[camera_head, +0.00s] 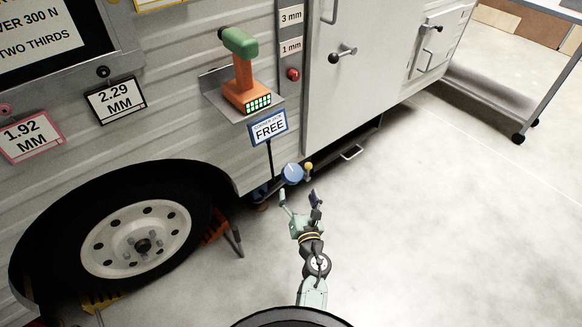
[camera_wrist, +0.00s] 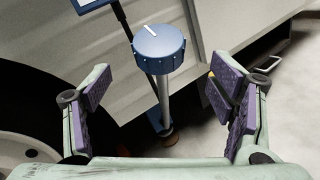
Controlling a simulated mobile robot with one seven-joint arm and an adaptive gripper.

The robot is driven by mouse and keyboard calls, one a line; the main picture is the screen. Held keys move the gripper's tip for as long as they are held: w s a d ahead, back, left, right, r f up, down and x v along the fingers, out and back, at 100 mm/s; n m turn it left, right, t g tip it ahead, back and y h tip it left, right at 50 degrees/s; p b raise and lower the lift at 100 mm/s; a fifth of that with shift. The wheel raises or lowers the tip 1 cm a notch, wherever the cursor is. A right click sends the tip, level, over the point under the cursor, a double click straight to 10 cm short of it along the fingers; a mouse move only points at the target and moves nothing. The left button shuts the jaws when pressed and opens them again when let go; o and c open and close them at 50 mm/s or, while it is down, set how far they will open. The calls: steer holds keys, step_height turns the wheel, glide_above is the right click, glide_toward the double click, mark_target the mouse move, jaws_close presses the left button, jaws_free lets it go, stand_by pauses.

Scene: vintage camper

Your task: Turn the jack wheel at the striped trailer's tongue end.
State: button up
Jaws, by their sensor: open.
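The blue jack wheel (camera_head: 292,174) sits below the trailer's side wall, under the sign reading "FREE" (camera_head: 268,128). In the wrist view the wheel (camera_wrist: 158,48) is a ribbed blue knob with a white line on its top, on a grey post (camera_wrist: 164,98). My gripper (camera_head: 301,196) is open and empty, just in front of the wheel. In the wrist view its two purple-padded fingers (camera_wrist: 158,88) stand apart to the left and right of the post, with the wheel beyond them. I cannot see any contact.
A trailer tire (camera_head: 140,240) stands at the left. An orange and green tool (camera_head: 244,72) sits on a wall shelf above the wheel. A small yellow knob (camera_head: 308,166) is right beside the wheel. A step (camera_head: 352,152) juts out at right.

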mark_target(292, 173)
steer(key=w, duration=0.3)
steer(key=w+a, duration=0.1)
steer(key=w, duration=0.2)
steer(key=w+a, duration=0.1)
steer(key=w, duration=0.2)
steer(key=shift+w+r, duration=0.1)
steer(key=shift+w, duration=0.1)
steer(key=shift+c, duration=0.6)
steer(key=c, duration=1)
steer(key=shift+p, duration=0.3)
steer(key=m+h+p, duration=0.1)
steer(key=m+h, duration=0.1)
steer(key=m+h+p, duration=0.1)
steer(key=m+h, duration=0.1)
steer(key=shift+a+r+g+h, duration=0.15)
steer(key=shift+r+g+h, duration=0.05)
steer(key=shift+g+h, duration=0.1)
steer(key=shift+f+m+g+h+p, duration=0.1)
steer(key=shift+m+g+h+p, duration=1.4)
steer(key=shift+m+h, duration=0.95)
steer(key=shift+m, duration=0.45)
